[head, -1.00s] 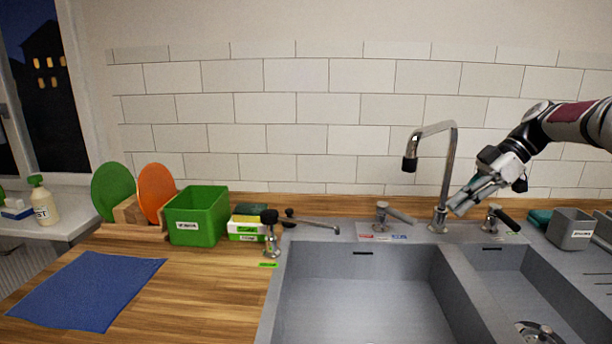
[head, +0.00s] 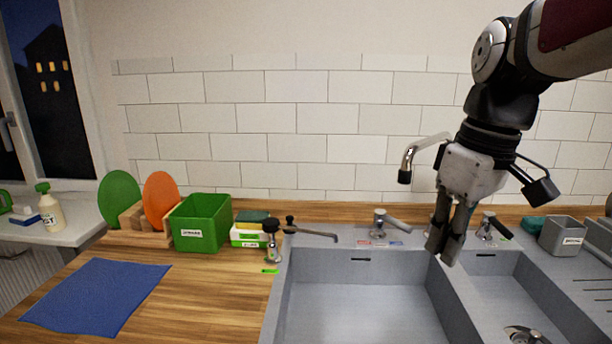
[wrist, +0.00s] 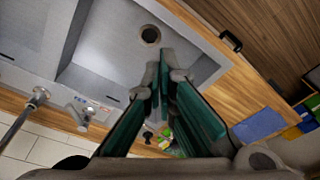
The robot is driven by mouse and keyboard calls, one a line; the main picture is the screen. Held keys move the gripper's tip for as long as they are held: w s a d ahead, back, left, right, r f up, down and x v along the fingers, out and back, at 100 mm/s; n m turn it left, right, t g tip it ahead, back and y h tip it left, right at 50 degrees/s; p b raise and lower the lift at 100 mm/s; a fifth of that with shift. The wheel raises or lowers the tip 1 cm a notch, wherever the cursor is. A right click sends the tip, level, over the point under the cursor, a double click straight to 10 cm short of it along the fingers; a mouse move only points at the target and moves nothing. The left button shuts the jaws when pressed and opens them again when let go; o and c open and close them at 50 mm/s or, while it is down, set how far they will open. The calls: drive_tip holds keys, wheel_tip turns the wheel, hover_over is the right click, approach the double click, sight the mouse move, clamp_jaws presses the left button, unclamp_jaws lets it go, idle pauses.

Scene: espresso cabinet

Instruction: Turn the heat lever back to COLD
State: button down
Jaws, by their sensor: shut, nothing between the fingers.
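The heat lever (head: 380,224) is a chrome tap with a grey handle behind the main basin. Its handle points to the right in the head view, and a plate with red and blue labels (head: 380,243) lies in front of it. In the wrist view the lever (wrist: 80,115) shows at the left. My gripper (head: 441,252) hangs fingers down over the sink divider, to the right of and nearer than the lever, apart from it. Its fingers (wrist: 163,80) are shut and empty. My gripper and arm hide most of the spout's upright pipe in the head view.
The spout (head: 407,165) arches just left of my arm. A black-handled tap (head: 489,226) stands to the right. Another chrome fitting (head: 312,231) lies left of the lever. A grey caddy (head: 562,236) is at the far right. The main basin (head: 355,305) is empty.

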drive_tip(key=s+f+m+t+p, duration=0.1)
drive_tip(key=s+f+m, duration=0.1)
drive_tip(key=s, duration=0.5)
drive_tip(key=s+f+m+t+h, duration=0.1)
drive_tip(key=s+m, duration=0.3)
drive_tip(key=s, duration=0.4)
drive_tip(key=shift+s+f+t+p, duration=0.3)
drive_tip(key=shift+f+t+p, duration=0.15)
drive_tip(key=shift+f, duration=0.25)
drive_tip(key=shift+d, duration=0.1)
